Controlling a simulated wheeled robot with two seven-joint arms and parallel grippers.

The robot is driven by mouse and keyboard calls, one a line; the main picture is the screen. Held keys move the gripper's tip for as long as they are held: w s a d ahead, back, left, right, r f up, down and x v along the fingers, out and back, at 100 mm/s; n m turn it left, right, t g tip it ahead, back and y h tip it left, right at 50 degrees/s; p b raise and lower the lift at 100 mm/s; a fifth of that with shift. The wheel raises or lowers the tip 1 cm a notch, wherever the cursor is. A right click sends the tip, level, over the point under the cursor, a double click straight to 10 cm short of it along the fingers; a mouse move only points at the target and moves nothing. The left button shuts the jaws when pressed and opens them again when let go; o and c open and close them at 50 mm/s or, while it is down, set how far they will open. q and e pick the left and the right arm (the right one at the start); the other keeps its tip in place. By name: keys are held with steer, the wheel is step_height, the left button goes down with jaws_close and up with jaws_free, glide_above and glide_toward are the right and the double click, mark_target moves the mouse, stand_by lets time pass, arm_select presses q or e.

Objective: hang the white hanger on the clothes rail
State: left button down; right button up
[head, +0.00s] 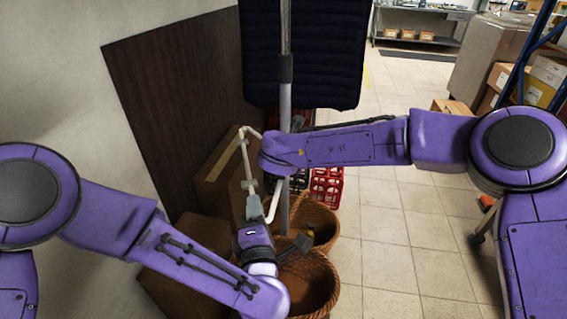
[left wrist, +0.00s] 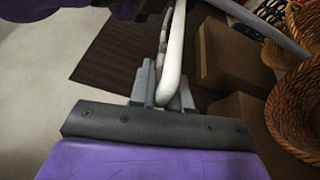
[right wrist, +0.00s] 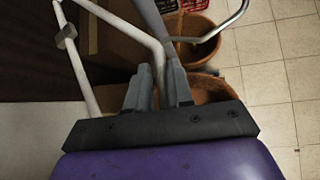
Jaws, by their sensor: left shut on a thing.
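The white hanger (head: 245,165) is a bent tube frame with small grey clips, left of centre in the head view. My left gripper (head: 258,240) is shut on its tube, which shows between the fingers in the left wrist view (left wrist: 173,55). My right gripper (right wrist: 158,88) is over the hanger; the tube (right wrist: 150,40) runs down to its fingers, and I cannot tell whether they grip it. My own right wrist hides these fingers in the head view. A grey upright pole (head: 286,95) with a dark collar stands behind the hanger. The clothes rail's top bar is out of view.
A dark quilted garment (head: 335,50) hangs beside the pole. Wicker baskets (head: 318,285), a red crate (head: 328,188) and cardboard boxes (head: 213,180) stand on the floor below. A dark brown panel (head: 165,90) is at the left wall. The tiled floor at right is mostly clear.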

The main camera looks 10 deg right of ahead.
arm_select(q)
steer(key=c, duration=1)
jaws_free()
steer(key=shift+d, duration=0.1)
steer(key=s, duration=1.2)
steer(key=a+f+m+g+y, duration=0.35)
steer(key=a+f+g, duration=0.25)
steer(key=a+f, duration=1.15)
steer(key=s+a+f+m+g, duration=0.9)
steer(key=s+a+f, duration=0.3)
steer(key=s+f, duration=0.3)
steer(key=shift+s+a+f+m, duration=0.25)
steer(key=shift+s+a+m, duration=0.15)
steer(key=shift+s+m, duration=0.15)
